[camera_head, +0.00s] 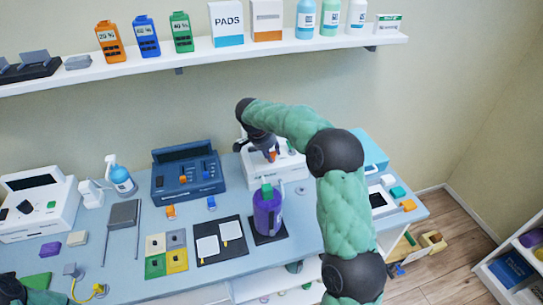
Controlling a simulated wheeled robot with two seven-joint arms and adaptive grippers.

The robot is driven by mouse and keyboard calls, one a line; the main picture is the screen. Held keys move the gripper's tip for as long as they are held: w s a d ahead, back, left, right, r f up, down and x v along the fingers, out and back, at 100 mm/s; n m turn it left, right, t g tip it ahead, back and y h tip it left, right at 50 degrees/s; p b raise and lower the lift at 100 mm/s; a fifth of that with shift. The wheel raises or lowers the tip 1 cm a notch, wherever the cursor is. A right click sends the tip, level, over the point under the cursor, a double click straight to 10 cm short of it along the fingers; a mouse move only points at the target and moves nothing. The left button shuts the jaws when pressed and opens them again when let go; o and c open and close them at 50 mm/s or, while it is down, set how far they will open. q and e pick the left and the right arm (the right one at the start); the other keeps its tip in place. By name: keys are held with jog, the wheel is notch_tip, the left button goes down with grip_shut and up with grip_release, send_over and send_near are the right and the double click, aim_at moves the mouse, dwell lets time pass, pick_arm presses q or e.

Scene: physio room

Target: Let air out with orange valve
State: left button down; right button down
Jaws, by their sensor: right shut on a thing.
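The orange valve (272,156) is a small orange part at the front of a white device (262,182) at the back of the blue-grey table. My right gripper (267,151) reaches down over this device from above and is shut on the orange valve. The fingers and wrist cover part of the valve and the device's top. Only a dark and green piece of my left arm shows at the bottom left corner; its gripper is out of view.
A purple bottle (268,211) stands on a dark mat just in front of the white device. A dark blue console (187,178) is to its left. A shelf (200,54) with boxes and bottles hangs above. Pads on a black mat (221,256) lie in front.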

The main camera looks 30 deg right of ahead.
jog(key=shift+m+g, duration=0.7)
jog(key=shift+m, duration=0.9)
jog(key=shift+f, duration=0.1)
jog(key=c, duration=1.2)
grip_release()
jog(key=shift+a, duration=0.1)
jog(key=v, duration=1.2)
jog(key=shift+w, duration=0.1)
